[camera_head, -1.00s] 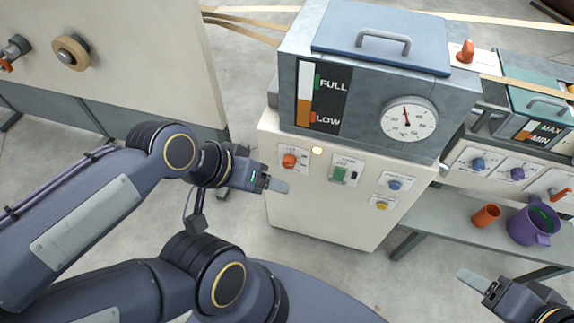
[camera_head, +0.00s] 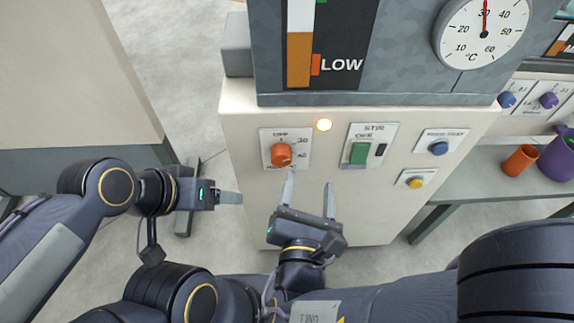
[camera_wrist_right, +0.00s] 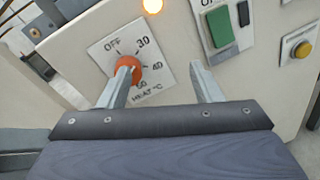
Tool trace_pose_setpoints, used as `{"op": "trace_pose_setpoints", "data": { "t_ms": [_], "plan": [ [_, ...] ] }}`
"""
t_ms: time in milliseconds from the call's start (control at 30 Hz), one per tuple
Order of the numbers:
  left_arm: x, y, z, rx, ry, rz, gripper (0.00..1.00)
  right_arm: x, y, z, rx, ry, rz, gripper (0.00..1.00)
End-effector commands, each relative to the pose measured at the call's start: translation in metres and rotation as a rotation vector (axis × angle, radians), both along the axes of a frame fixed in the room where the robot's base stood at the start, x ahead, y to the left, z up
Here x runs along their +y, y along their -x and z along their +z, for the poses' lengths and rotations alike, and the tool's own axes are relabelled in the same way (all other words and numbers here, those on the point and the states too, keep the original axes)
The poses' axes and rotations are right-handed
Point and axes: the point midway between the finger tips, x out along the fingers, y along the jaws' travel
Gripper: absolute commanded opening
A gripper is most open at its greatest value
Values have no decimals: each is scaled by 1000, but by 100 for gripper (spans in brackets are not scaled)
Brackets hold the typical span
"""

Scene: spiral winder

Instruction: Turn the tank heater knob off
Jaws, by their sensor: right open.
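The orange heater knob (camera_head: 281,155) sits on a white dial plate on the cream machine front; its plate reads OFF, 30, 40 and HEAT °C. It also shows in the right wrist view (camera_wrist_right: 128,73), partly covered by my gripper's left finger, so its pointer is hard to read. An orange lamp (camera_head: 324,124) beside the plate glows. My right gripper (camera_head: 309,180) is open and empty, just below and right of the knob; I cannot tell whether a finger touches it. My left gripper (camera_head: 228,198) is seen edge-on, lower left of the knob.
A green STIR switch (camera_head: 359,153), a blue knob (camera_head: 439,147) and a yellow button (camera_head: 415,182) lie right of the heater knob. The round temperature gauge (camera_head: 484,32) is above. An orange cup (camera_head: 519,160) and a purple jug (camera_head: 559,158) stand on the bench at right.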

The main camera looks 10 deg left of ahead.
Motion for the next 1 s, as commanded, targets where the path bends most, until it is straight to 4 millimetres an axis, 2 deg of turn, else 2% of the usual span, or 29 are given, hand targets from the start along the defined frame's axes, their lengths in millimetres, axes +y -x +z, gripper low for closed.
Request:
{"op": "trace_pose_setpoints", "data": {
  "t_ms": [33,100,200,633,800,1000],
  "plan": [
    [0,0,-12,0,0,0,72,16,11,-13,-41,39,73,59],
    [0,0,-15,0,0,0,72,29,19,-15,-77,65,133,59],
    [0,0,-16,0,0,0,72,37,19,-15,-94,77,163,59],
    [0,0,-25,0,0,0,72,54,-41,-15,-91,74,159,59],
    [0,0,-26,0,0,0,72,56,-51,-14,-91,76,160,59],
    [0,0,-26,0,0,0,72,57,-52,-14,-91,76,160,59]
  ]
}}
